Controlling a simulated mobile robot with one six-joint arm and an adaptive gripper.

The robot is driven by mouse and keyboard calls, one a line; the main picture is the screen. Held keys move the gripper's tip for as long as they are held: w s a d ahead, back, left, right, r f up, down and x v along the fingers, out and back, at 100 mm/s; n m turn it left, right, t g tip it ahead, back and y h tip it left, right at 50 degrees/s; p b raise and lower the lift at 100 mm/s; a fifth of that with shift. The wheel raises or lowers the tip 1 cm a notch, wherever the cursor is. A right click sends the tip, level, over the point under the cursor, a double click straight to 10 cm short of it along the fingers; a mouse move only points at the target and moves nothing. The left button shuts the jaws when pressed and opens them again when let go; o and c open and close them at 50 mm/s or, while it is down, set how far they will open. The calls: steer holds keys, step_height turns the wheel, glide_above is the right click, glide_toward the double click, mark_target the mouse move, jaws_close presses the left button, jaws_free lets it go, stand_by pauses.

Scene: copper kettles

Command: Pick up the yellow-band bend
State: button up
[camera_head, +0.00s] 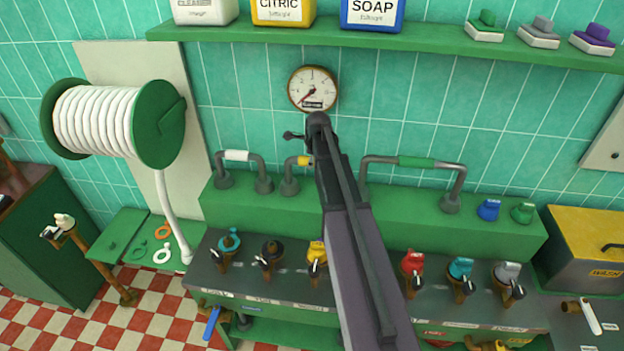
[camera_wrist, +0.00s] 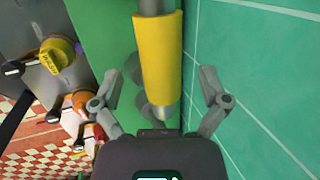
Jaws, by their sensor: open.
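The yellow-band bend (camera_head: 303,160) is a grey pipe bend with a yellow sleeve. It stands on the green ledge below the gauge, and my arm hides its right part in the head view. In the wrist view its yellow band (camera_wrist: 160,65) runs up the middle of the picture. My gripper (camera_wrist: 159,75) is open, with one finger on each side of the band. A gap shows on both sides, so neither finger appears to touch it. In the head view my gripper cannot be made out clearly behind the arm.
A white-band bend (camera_head: 237,156) stands close on the left and a green-band bend (camera_head: 415,162) on the right. The tiled wall (camera_wrist: 265,90) is close beside the right finger. Coloured taps, including a yellow one (camera_head: 317,252), line the counter below.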

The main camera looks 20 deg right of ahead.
steer(key=shift+b+x, duration=0.95)
steer(key=shift+x, duration=0.4)
steer(key=c, duration=1.2)
